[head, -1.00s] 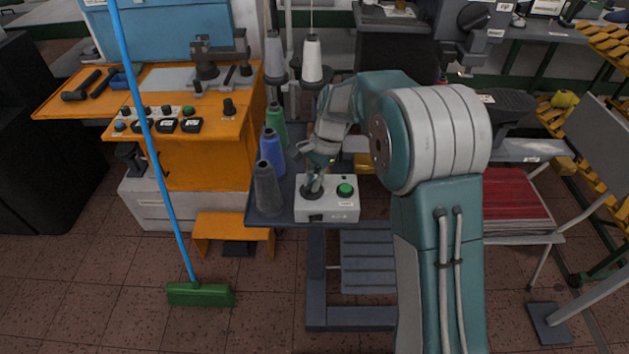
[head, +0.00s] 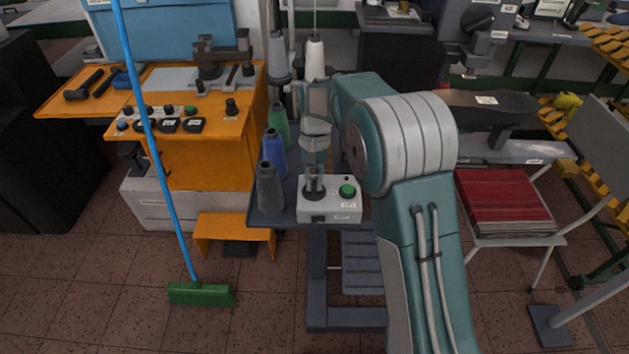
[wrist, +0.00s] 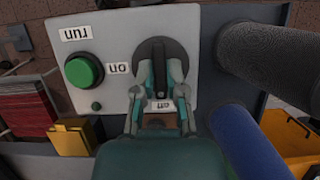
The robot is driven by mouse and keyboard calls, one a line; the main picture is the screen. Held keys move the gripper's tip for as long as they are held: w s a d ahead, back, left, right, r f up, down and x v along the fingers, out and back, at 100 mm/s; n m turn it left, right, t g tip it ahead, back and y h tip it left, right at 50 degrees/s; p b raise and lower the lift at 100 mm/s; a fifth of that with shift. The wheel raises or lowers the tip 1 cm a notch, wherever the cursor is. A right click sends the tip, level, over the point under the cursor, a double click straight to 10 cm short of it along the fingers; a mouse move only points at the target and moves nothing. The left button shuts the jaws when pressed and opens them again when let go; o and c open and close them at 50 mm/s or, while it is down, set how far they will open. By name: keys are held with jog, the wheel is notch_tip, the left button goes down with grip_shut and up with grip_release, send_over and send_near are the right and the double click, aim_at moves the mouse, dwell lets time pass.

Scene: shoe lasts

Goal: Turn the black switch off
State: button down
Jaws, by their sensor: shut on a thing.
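The black switch (wrist: 148,49) is a round knob with a raised grip on a light grey control box (wrist: 112,28). In the head view the switch (head: 314,195) sits on the left part of the box top. My gripper (wrist: 160,76) is shut on the raised grip, one finger on each side. In the head view my gripper (head: 314,184) points down onto the switch. The "on" label (wrist: 118,68) is left of the knob in the wrist view, and the "off" label (wrist: 161,105) shows between my fingers. The fingers hide part of the knob.
A green button (wrist: 84,70) is beside the switch. Grey (head: 269,192) and blue (head: 273,155) thread cones stand close on the left of the box. A green broom (head: 201,293) and an orange workbench (head: 195,160) are farther left. A red stack (head: 500,203) is right.

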jog(key=shift+s+a, duration=0.1)
jog(key=shift+s, duration=0.05)
dwell(0.3)
jog(key=c, duration=0.7)
grip_release()
jog(key=shift+a, duration=0.1)
jog(key=shift+r, duration=0.15)
jog(key=v, duration=1.1)
jog(key=shift+w+r, duration=0.2)
jog(key=shift+w, duration=0.1)
jog(key=shift+a, duration=0.1)
